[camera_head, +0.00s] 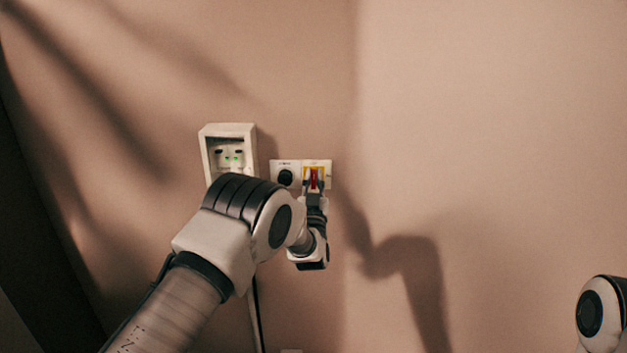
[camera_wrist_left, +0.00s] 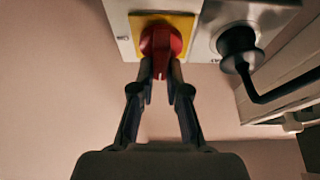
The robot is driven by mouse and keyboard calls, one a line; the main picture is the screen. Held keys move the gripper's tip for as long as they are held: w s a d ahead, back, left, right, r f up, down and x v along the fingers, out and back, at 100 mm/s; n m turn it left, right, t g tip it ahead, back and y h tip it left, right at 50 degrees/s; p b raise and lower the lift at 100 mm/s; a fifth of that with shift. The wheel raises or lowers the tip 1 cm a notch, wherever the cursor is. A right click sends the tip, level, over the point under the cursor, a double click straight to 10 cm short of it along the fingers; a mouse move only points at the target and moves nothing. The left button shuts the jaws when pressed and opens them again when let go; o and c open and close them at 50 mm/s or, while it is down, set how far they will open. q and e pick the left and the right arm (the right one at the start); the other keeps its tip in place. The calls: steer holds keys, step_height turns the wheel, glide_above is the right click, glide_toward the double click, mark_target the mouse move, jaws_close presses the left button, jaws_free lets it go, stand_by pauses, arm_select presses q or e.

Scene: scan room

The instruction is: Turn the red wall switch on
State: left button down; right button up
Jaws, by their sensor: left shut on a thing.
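The red wall switch (camera_head: 314,178) sits on a yellow plate (camera_head: 321,170) on the wall, near the middle of the head view. In the left wrist view the red switch (camera_wrist_left: 161,45) shows as a round knob with a grip that points down toward the gripper. My left gripper (camera_head: 313,187) is at the switch, and in the left wrist view its two fingers (camera_wrist_left: 161,82) are shut on the lower part of the red grip. The fingers hide part of the grip's sides. My right gripper is not in view.
A black plug (camera_head: 285,177) with a cable sits in a socket directly left of the switch. A white wall box (camera_head: 230,133) with green lights is farther left. The wall right of the switch is bare. Part of my right arm shows at the lower right.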

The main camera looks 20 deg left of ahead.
arm_select(q)
steer(key=m+h+b, duration=0.1)
steer(key=m, duration=0.1)
steer(key=m+h+b, duration=0.1)
steer(key=m+b, duration=0.1)
steer(key=m, duration=0.1)
steer(key=shift+w+d+f+m+h, duration=0.1)
steer(key=shift+d+m+h, duration=0.05)
steer(key=shift+m+h, duration=0.2)
steer(key=m+h+b, duration=0.1)
steer(key=m, duration=0.3)
steer(key=m+g+h+b, duration=0.1)
steer(key=m+h, duration=0.1)
steer(key=m, duration=0.2)
steer(key=m+g+h+b, duration=0.1)
steer(key=m+h+b, duration=0.1)
steer(key=m, duration=0.2)
steer(key=shift+w+d+f, duration=0.1)
steer(key=shift+d+f, duration=0.1)
steer(key=shift+d, duration=0.2)
steer(key=shift+f+m+g+b, duration=0.2)
steer(key=shift+m+g+b, duration=0.35)
steer(key=shift+m, duration=1.6)
steer(key=shift+g, duration=0.25)
